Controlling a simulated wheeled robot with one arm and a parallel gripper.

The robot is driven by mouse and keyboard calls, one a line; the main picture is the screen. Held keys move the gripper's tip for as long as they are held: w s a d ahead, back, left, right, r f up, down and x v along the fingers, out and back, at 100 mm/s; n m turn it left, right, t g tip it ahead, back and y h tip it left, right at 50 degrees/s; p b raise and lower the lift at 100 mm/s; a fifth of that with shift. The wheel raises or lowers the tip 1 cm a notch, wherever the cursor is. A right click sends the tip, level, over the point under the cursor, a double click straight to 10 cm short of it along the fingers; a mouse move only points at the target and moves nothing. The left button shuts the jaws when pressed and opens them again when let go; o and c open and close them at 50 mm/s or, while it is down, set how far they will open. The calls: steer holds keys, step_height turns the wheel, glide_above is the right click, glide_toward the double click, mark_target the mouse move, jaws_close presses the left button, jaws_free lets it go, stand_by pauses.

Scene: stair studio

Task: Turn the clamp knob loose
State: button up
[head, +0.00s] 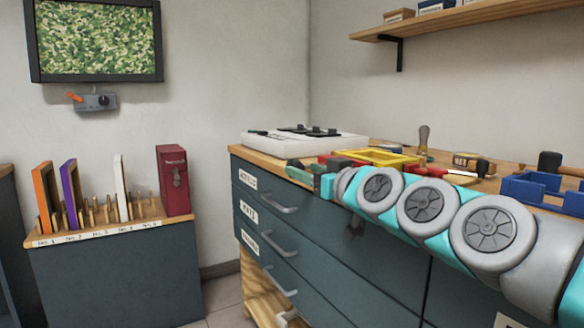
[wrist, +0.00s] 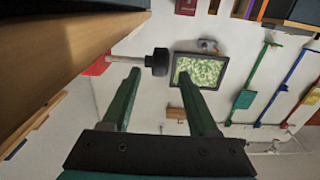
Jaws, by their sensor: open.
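The clamp knob (wrist: 157,62) is a black cylinder on the end of a pale rod in the wrist view. The rod runs left to a red part (wrist: 97,67) beside the bench edge. My gripper (wrist: 159,72) is open, with its two green fingers apart. The knob appears between the fingertips, nearer the left one; I cannot tell its depth or whether they touch. In the head view my gripper (head: 301,171) is at the bench's front left edge, and I cannot make out the knob there.
The wooden-topped bench (head: 240,152) has drawers and carries a white device (head: 300,143), a yellow frame (head: 377,157) and a blue holder (head: 540,187). A low cabinet (head: 118,270) holds upright panels and a red box (head: 174,180). Floor shows between cabinet and bench.

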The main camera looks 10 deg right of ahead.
mark_target(299, 168)
steer(key=shift+x, duration=2.65)
jaws_close()
